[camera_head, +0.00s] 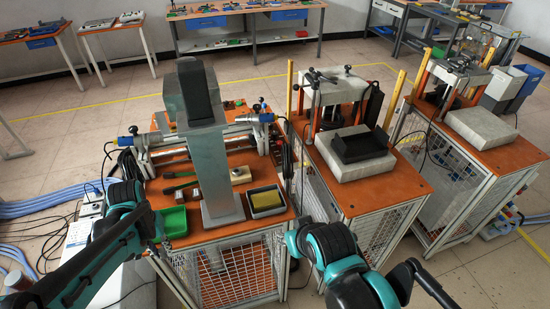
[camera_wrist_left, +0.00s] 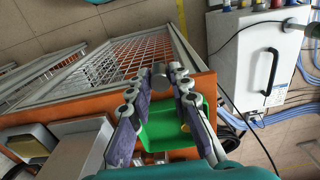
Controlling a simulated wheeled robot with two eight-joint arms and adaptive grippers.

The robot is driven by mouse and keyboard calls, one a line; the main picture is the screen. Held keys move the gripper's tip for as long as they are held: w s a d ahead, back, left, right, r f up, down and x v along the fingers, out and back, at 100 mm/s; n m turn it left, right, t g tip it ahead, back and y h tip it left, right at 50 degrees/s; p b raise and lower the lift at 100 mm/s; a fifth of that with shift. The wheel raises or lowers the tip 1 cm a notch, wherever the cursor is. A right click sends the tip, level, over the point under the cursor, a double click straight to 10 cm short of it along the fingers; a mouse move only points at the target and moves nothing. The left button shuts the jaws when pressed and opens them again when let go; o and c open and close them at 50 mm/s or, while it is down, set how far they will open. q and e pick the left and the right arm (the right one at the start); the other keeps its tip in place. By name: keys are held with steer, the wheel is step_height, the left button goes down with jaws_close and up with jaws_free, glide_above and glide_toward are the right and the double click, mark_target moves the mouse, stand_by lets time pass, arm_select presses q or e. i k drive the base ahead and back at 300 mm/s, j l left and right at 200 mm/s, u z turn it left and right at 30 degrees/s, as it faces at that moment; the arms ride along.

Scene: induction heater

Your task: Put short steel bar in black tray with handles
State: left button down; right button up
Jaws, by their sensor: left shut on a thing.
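My left gripper (camera_wrist_left: 162,76) is shut on a short grey round-ended piece (camera_wrist_left: 161,70), which looks like the short steel bar seen nearly end-on. It is held above the front edge of the orange heater table, close to the green bin (camera_wrist_left: 158,137). In the head view my left wrist (camera_head: 130,212) hides the fingers and the bar.
The green bin (camera_head: 171,222) and a grey tray (camera_head: 253,210) with a yellow pad stand at the heater table's front. A tall grey column (camera_head: 212,155) rises between them. A press (camera_head: 340,88) stands on the middle table. A white box (camera_wrist_left: 262,70) is beside the heater table.

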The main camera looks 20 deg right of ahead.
mark_target(368, 147)
steer(key=k+l+z, duration=0.15)
steer(key=l, duration=0.5)
steer(key=l+z, duration=0.15)
steer(key=l, duration=0.55)
steer(key=k+l+z, duration=0.15)
steer(key=l, duration=0.5)
